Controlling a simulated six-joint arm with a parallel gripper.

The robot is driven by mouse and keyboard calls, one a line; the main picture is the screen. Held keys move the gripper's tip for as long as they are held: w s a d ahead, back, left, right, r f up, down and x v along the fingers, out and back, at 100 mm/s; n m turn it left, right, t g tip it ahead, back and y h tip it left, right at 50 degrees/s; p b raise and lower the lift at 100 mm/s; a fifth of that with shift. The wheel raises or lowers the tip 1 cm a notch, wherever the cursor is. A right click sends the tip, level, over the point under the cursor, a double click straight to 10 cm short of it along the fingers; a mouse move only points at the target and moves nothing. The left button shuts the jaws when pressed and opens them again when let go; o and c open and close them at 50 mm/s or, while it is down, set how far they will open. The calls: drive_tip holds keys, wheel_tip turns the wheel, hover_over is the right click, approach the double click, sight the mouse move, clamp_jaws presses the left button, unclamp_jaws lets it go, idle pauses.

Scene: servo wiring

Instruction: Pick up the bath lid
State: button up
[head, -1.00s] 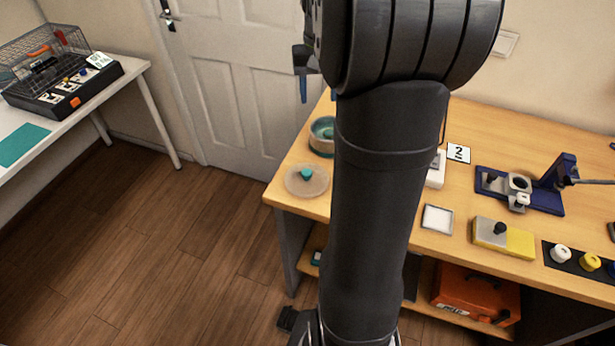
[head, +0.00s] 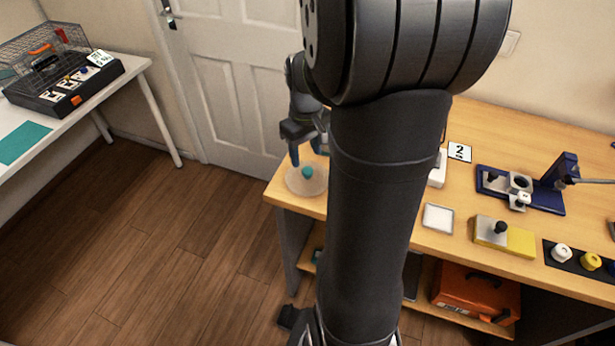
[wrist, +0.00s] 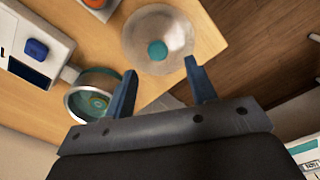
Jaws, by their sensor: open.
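The bath lid (head: 299,183) is a round, pale translucent disc with a teal knob (head: 307,172). It lies flat on the wooden bench near its left corner. My gripper (head: 308,160) is just above the lid and on its far side, with its fingers pointing down. In the wrist view the lid (wrist: 174,30) lies beyond the blue fingertips of my gripper (wrist: 160,72), and its teal knob shows between their lines. The fingers are apart with nothing between them. The round teal-lined bath (wrist: 94,98) is beside the left finger; my arm hides it in the head view.
The bench holds a white tray (head: 438,218), a yellow and grey block (head: 503,236), a blue fixture (head: 520,190) and a "2" card (head: 459,151). A white device (wrist: 32,45) is left of the bath. The bench corner is close to the lid.

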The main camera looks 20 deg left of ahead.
sight(306, 169)
drive_tip(key=f, duration=0.6)
drive_tip(key=shift+w+a+f, duration=0.1)
drive_tip(key=shift+w+f, duration=0.1)
drive_tip(key=shift+w, duration=0.05)
drive_tip(key=c, duration=1.1)
drive_tip(key=shift+r, duration=0.15)
